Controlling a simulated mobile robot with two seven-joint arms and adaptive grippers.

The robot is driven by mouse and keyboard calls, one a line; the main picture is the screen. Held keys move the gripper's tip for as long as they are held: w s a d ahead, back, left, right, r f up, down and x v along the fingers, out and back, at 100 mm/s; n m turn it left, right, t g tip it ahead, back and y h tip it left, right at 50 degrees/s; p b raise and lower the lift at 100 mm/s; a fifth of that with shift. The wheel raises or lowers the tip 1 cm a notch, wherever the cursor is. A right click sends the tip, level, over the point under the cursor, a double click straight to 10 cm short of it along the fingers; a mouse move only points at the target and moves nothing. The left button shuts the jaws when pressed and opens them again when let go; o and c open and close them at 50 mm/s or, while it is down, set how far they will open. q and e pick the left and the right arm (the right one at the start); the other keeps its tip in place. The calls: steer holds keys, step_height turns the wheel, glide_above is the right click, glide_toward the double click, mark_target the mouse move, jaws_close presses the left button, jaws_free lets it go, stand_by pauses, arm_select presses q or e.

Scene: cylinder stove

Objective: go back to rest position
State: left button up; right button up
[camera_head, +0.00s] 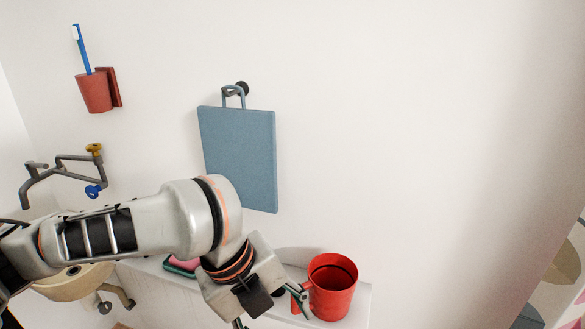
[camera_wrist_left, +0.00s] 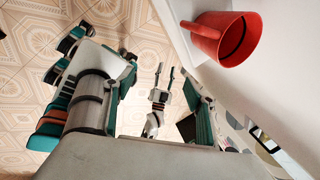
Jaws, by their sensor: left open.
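My left arm comes in from the left in the head view. Its gripper (camera_head: 272,308) points down beside the left side of a red mug (camera_head: 332,288). It is open, and nothing shows between its fingers. The mug stands upright on a white ledge (camera_head: 352,316), with its handle toward the gripper. In the head view one finger overlaps the handle area, so I cannot tell whether they touch. In the left wrist view the mug (camera_wrist_left: 238,48) is at the upper right, clear of the teal fingers.
A blue board (camera_head: 240,155) hangs on the wall behind my arm. A reddish cup (camera_head: 94,94) with a toothbrush is mounted at the upper left. A tap (camera_head: 72,170) and basin (camera_head: 75,282) are at the left. A pink sponge (camera_head: 183,264) is partly hidden by my arm.

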arm_select(q)
steer(key=w+d+f+n+t+h, duration=0.2)
steer(key=w+d+n+t+h, duration=0.15)
steer(key=d+n, duration=0.2)
steer(key=w+a+f+n+t+y, duration=0.1)
steer(key=w+a+f+n+t, duration=0.15)
steer(key=a+n, duration=0.2)
steer(key=w+a+f+n+t+y, duration=0.1)
steer(key=w+a+f+n, duration=0.1)
steer(key=a+f+n, duration=0.3)
steer(key=s+a+f+n+y, duration=0.3)
steer(key=s+a+f, duration=0.1)
steer(key=a, duration=0.6)
steer(key=s+a+f+n+g+y, duration=0.15)
steer(key=s+a+f+y, duration=0.3)
steer(key=a, duration=0.55)
steer(key=s+a+f+n+y, duration=0.25)
steer(key=s+a, duration=0.25)
steer(key=a, duration=0.5)
steer(key=w+d+f+n+t+h, duration=0.1)
steer(key=d+f+n+t+h, duration=0.2)
steer(key=d+f+h, duration=0.4)
steer(key=shift+w+d+f+n+t, duration=0.3)
steer(key=shift+d+f+n+t, duration=0.15)
steer(key=shift+d+f, duration=3.65)
